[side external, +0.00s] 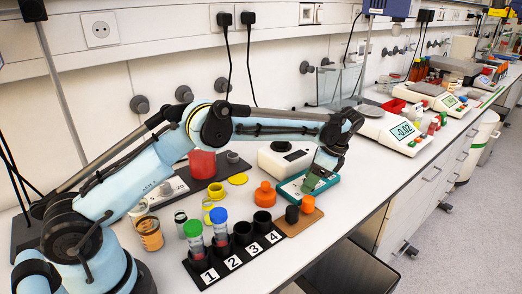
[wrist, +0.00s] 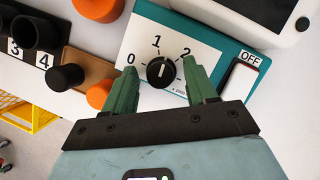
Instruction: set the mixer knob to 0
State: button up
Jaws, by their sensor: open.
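The mixer (wrist: 205,35) is a teal box with a white dial plate, and its black knob (wrist: 163,73) is in the middle of the wrist view. The knob's white line points up, roughly at the 1; the 0 is at its left and the 2 at its upper right. My gripper (wrist: 160,66) is open, with one green finger on each side of the knob and a visible gap to it. In the side external view my gripper (side external: 312,180) points down over the mixer (side external: 290,189) and hides the knob.
The mixer's white switch (wrist: 240,78) beside the right finger reads OFF. Left of the mixer are black (side external: 292,214) and orange (side external: 308,204) caps on a wooden block. A numbered black rack (side external: 215,272) holds tubes. A white device (side external: 285,160) stands behind.

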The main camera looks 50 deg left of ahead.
jog(key=m, duration=0.2)
jog(key=m+t, duration=0.1)
jog(key=shift+s+d+m+y, duration=0.1)
jog(key=shift+s+m+y, duration=0.05)
jog(key=shift+m+y, duration=0.2)
jog(key=m+t, duration=0.2)
jog(key=m, duration=0.2)
jog(key=shift+s+m, duration=0.1)
jog(key=shift+m, duration=0.25)
jog(key=shift+d+r+m+t, duration=0.1)
jog(key=shift+r+m+t, duration=0.2)
jog(key=shift+r, duration=0.05)
jog(key=s+d+r+n+h, duration=0.1)
jog(key=s+r+n, duration=0.1)
jog(key=r, duration=0.5)
jog(key=s+d+r+n, duration=0.2)
jog(key=s+r, duration=0.1)
jog(key=r, duration=0.3)
jog(key=s+a+f+n+t+h, duration=0.1)
jog(key=s+n+t, duration=0.2)
jog(key=s+n, duration=0.5)
jog(key=s+a+f+n+t+h, duration=0.2)
jog(key=s+n, duration=0.6)
jog(key=s, duration=0.1)
jog(key=shift+s+a+n+t, duration=0.25)
jog(key=shift+s+n+t, duration=0.05)
jog(key=shift+s+t, duration=0.1)
jog(key=shift+r+h, duration=0.1)
jog(key=shift+h, duration=0.15)
